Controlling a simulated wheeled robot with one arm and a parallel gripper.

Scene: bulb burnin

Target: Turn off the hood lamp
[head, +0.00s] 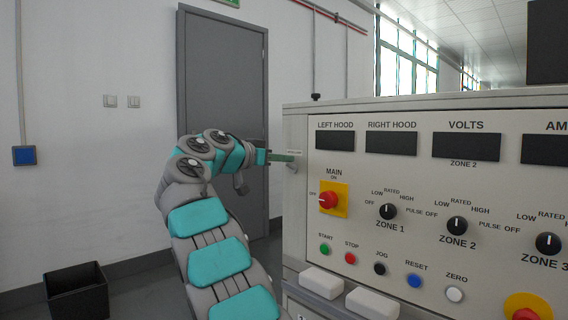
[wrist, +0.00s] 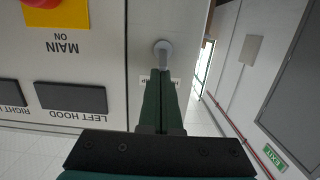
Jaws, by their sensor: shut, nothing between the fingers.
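My gripper (head: 281,157) is shut and empty, its green fingers pointing at the left end of the grey control panel (head: 430,190). In the wrist view my gripper (wrist: 158,74) has its tips at a small light-grey switch (wrist: 163,48) with a round base and short stem on the panel's end face. The tips overlap the stem's end; I cannot tell whether they touch. A small label (wrist: 175,82) beside it is partly hidden by the fingers. The dark LEFT HOOD display (head: 335,140) and RIGHT HOOD display (head: 391,143) are on the front. No lamp is clearly visible.
The front carries a red MAIN knob (head: 328,200) on yellow, several black zone knobs and a row of coloured buttons. White blocks (head: 321,282) stick out below. A grey door (head: 222,100) and a black bin (head: 77,291) stand behind my arm.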

